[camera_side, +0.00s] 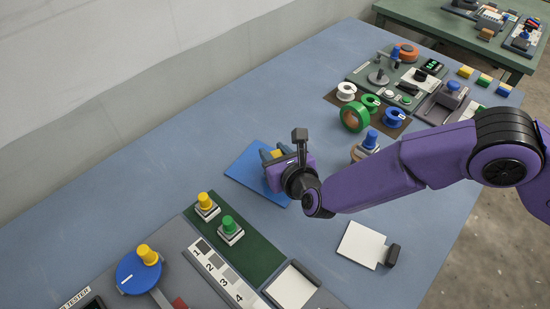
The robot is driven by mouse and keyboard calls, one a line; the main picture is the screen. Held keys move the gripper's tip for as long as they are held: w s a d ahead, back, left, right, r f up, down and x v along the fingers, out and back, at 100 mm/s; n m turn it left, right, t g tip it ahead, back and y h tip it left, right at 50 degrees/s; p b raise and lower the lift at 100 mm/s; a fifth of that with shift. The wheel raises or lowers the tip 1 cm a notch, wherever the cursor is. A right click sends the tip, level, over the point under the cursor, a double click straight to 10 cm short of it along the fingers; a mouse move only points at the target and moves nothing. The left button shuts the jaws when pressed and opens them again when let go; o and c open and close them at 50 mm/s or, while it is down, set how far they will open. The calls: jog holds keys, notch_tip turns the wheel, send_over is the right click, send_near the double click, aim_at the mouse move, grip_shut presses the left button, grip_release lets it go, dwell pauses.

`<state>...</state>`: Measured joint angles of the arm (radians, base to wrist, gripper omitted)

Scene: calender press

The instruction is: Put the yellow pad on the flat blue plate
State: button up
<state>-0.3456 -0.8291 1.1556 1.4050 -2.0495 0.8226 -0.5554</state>
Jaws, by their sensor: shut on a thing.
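The flat blue plate (247,171) lies on the blue-grey table left of the picture's centre. My gripper (272,154) is over this plate, at the end of my purple arm, and covers part of it. A small yellow piece (277,154), which looks like the yellow pad, shows between the fingers. My gripper is shut on it. Most of the pad is hidden by the fingers and the wrist. I cannot tell whether the pad touches the plate or is held just above it.
A green panel (262,250) with yellow and green knobs stands in front. A white plate with a dark handle (360,244) lies to the right. Green tape (354,118), spools and devices stand at the back right. The table behind the blue plate is clear.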

jog(key=shift+f, duration=0.95)
jog(key=o, duration=1)
jog(key=shift+f, duration=0.15)
jog(key=shift+o, duration=0.2)
jog(key=shift+s+d+r, duration=0.1)
jog(key=shift+s+r, duration=0.1)
jog(key=shift+r, duration=0.1)
jog(key=v, duration=1.1)
jog(key=shift+s+d, duration=0.1)
jog(key=shift+s, duration=0.15)
